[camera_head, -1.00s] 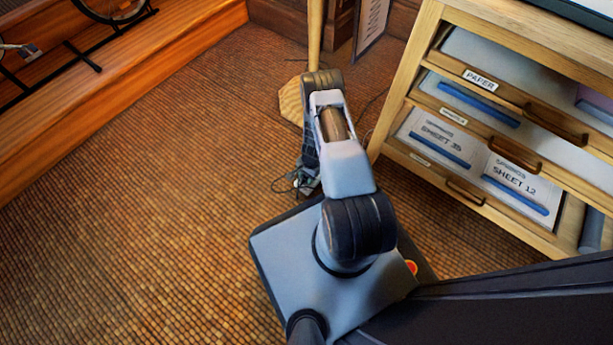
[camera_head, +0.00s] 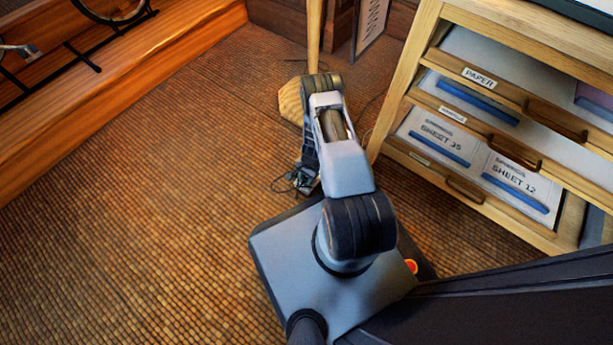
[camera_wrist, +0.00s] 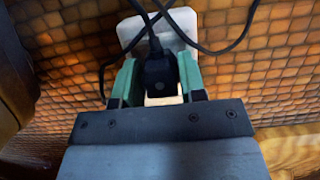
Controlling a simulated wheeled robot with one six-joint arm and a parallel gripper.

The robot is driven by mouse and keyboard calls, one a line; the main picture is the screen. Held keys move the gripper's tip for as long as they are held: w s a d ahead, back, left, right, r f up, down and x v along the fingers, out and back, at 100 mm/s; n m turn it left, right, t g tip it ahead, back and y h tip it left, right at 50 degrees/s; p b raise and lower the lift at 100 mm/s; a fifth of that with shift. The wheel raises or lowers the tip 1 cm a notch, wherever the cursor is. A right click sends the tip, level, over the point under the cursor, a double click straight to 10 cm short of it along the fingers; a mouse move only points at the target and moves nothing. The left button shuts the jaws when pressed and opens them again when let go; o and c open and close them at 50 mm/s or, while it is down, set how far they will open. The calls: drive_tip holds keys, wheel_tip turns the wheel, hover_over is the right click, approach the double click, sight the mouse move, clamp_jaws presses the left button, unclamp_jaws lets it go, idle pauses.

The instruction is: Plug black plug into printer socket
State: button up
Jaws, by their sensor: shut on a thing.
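My gripper (camera_wrist: 157,80) has green-tipped fingers closed on both sides of a black plug (camera_wrist: 160,72) in the wrist view. A black cable (camera_wrist: 149,22) runs up from the plug. Behind the plug, a white plate-like piece (camera_wrist: 180,22) shows, with dark cables crossing over it. I cannot tell whether this is the printer socket, nor whether the plug touches it. In the head view my arm mostly hides the gripper, low over the floor, with a thin dark cable (camera_head: 284,183) beside it. No printer shows clearly.
A wooden drawer cabinet (camera_head: 395,120) with paper drawers stands right of my arm. A wooden post on a base (camera_head: 288,101) rises behind it. A wooden ledge (camera_head: 120,85) with black metal frames runs along the left. The brown woven floor (camera_head: 150,210) is clear at left.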

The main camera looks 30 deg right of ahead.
drive_tip(key=shift+f, duration=0.55)
drive_tip(key=o, duration=0.9)
drive_tip(key=shift+o, duration=0.7)
drive_tip(key=p+v, duration=0.2)
drive_tip(key=a+p+v, duration=0.1)
drive_tip(key=p+v, duration=0.1)
drive_tip(key=v, duration=0.1)
drive_tip(key=p+v, duration=0.2)
drive_tip(key=shift+s+a+r, duration=0.15)
drive_tip(key=shift+s+r, duration=0.1)
drive_tip(key=shift+r, duration=0.3)
drive_tip(key=w+a+r+n+p, duration=0.1)
drive_tip(key=w+r+n, duration=0.1)
drive_tip(key=r, duration=0.6)
drive_tip(key=w+a+r+n+h+p, duration=0.1)
drive_tip(key=w+a+r+n, duration=0.1)
drive_tip(key=r, duration=0.6)
drive_tip(key=w+a+r+n+h+p, duration=0.1)
drive_tip(key=w+a+r+n+p, duration=0.1)
drive_tip(key=r, duration=0.7)
drive_tip(key=shift+w+n, duration=0.75)
drive_tip(key=shift+n, duration=0.25)
drive_tip(key=shift+a+r, duration=0.1)
drive_tip(key=shift+r, duration=0.05)
